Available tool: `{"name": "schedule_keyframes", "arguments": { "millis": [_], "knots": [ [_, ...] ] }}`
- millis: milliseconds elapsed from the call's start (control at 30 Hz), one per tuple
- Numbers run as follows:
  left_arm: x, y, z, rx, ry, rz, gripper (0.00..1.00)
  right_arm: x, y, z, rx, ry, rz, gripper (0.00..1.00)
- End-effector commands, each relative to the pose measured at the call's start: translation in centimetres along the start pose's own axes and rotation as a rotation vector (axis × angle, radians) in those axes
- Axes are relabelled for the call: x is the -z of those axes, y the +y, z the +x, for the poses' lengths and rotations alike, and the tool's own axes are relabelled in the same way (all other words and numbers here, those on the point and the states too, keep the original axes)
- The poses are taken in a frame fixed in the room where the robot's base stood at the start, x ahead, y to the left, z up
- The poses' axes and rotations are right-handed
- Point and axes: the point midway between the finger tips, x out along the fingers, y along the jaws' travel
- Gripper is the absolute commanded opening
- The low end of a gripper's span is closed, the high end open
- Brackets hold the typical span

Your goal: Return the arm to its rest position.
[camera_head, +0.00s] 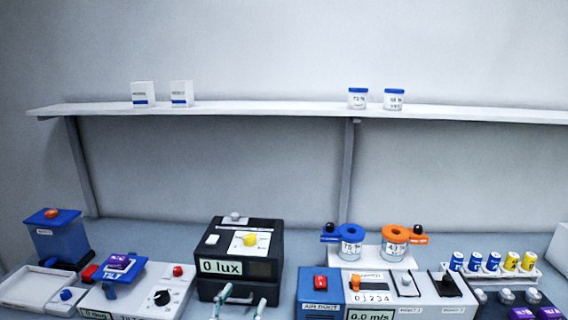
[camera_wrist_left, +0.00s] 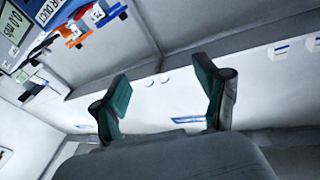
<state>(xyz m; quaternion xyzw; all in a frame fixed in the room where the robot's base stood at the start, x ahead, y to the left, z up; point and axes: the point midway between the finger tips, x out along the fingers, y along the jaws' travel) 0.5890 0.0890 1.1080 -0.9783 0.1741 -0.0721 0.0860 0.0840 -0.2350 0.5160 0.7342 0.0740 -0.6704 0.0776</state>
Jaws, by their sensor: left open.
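My left gripper (camera_head: 243,300) shows at the bottom edge of the head view, in front of the black lux box (camera_head: 240,262). Only its fingertips show there; the arm is out of frame. In the left wrist view the two green-padded fingers (camera_wrist_left: 163,98) are spread apart with nothing between them. Behind them are the pale wall and the shelf, seen tilted. My right gripper is in neither view.
A white wall shelf (camera_head: 240,110) carries two white boxes and two blue-lidded jars. Below, the bench holds a tilt unit (camera_head: 110,270), a white tray (camera_head: 30,288), a blue air-duct unit (camera_head: 320,290), ring-held jars (camera_head: 350,247) and a rack of small cylinders (camera_head: 490,275).

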Motion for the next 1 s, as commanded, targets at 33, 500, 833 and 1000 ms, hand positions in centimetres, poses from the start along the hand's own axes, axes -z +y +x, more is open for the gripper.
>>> {"name": "schedule_keyframes", "arguments": {
  "millis": [33, 500, 833, 1000],
  "knots": [
    [-1.8, -1.2, -2.5, 0.109, -0.102, -0.051, 0.74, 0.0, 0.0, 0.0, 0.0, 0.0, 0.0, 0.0],
    [-12.9, -0.8, -25.8, 0.265, -1.051, -0.21, 0.74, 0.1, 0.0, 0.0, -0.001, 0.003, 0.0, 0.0],
    [-12.8, 2.5, -34.5, 0.105, -1.339, -0.245, 0.74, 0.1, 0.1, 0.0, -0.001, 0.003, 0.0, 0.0],
    [-15.0, 3.5, -36.0, 0.058, -1.403, -0.249, 0.74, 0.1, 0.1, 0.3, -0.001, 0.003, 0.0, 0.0]
  ]
}}
